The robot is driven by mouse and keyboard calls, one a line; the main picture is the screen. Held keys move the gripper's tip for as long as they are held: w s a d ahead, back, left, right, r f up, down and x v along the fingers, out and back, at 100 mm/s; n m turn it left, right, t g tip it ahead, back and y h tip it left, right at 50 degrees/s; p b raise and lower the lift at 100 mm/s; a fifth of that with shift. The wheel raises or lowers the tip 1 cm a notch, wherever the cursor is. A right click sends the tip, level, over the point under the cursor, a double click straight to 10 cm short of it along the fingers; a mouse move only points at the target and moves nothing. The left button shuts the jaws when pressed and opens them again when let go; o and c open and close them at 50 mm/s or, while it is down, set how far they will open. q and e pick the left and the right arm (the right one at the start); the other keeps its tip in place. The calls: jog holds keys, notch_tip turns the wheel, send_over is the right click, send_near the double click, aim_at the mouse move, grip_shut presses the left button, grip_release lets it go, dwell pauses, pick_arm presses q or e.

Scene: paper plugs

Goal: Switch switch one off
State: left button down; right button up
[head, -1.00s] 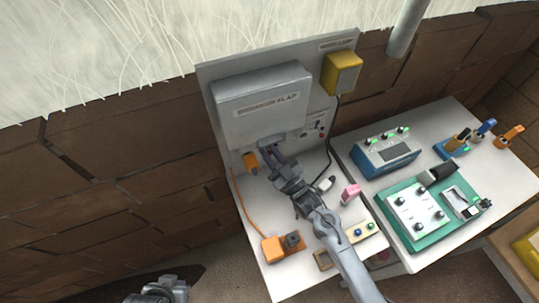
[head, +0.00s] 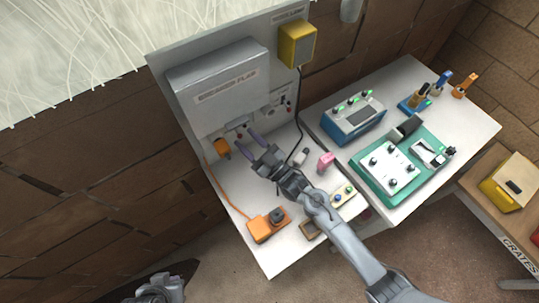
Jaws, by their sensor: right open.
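A grey box labelled as a flap (head: 215,90) is fixed to the upright panel. Below its lower edge is a strip with small reddish parts (head: 240,134), partly behind my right gripper. A smaller plate (head: 280,112) with small switches or sockets is to its right. A blue box (head: 353,122) on the right table has several knobs or switches with green lights. I cannot tell which part is switch one. My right gripper (head: 249,144) is open and empty, its fingers pointing at the strip below the flap box. My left gripper (head: 158,288) is only partly visible at the bottom edge.
A yellow box (head: 297,43) with a black cable hangs on the panel. An orange plug (head: 222,148) and orange socket block (head: 265,225) share a cord. A pink item (head: 326,162) lies beside my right arm. A green board (head: 388,172) fills the right table's front.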

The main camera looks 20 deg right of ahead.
jog(key=s+d, duration=0.5)
jog(key=s, duration=0.3)
jog(key=shift+s, duration=0.2)
